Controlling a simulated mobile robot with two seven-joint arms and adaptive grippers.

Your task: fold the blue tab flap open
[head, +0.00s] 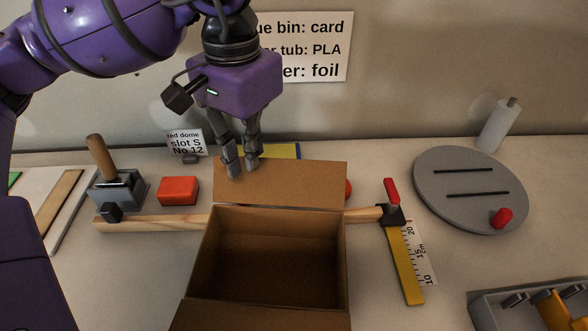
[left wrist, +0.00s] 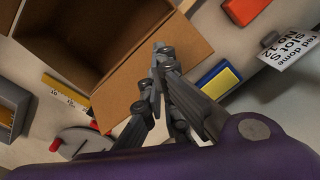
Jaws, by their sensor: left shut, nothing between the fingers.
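An open brown cardboard box (head: 268,262) stands at the front centre in the head view. Its back flap (head: 300,185) is tilted outward, away from the opening; its front flap (head: 255,318) lies at the bottom edge. I cannot make out a blue tab on either flap. My left gripper (head: 242,172) is shut and empty, fingers down at the left part of the back flap's outer edge; I cannot tell if they touch. In the left wrist view the fingertips (left wrist: 152,78) overlap the back flap (left wrist: 125,90) beside the box (left wrist: 75,45). My right gripper is not in view.
A red block (head: 178,190) and a grey tool with a wooden handle (head: 118,187) stand left. A wooden bar (head: 150,222) passes behind the box. A grey disc (head: 470,185) stands right.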

